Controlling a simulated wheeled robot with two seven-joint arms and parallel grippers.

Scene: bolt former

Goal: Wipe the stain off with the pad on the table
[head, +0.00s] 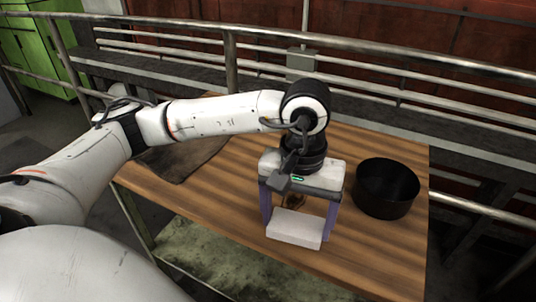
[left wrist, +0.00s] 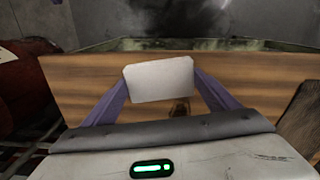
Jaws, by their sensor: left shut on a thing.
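The white pad (head: 295,229) is a pale rectangular block. My left gripper (head: 298,222) points down over the wooden table (head: 235,225), with its purple fingers shut on the pad's two ends. In the left wrist view the pad (left wrist: 160,79) sits between the fingertips. Whether it touches the table or hovers just above it, I cannot tell. A small dark brown stain (head: 295,201) shows on the table between the fingers, just behind the pad. It also shows in the left wrist view (left wrist: 180,107), partly hidden by the pad. My right gripper is out of view.
A black round pot (head: 387,188) stands on the table close to the right of my left gripper. A dark flat mat (head: 190,158) lies at the table's left, under my arm. Metal railings (head: 400,88) run behind the table. The front right of the table is clear.

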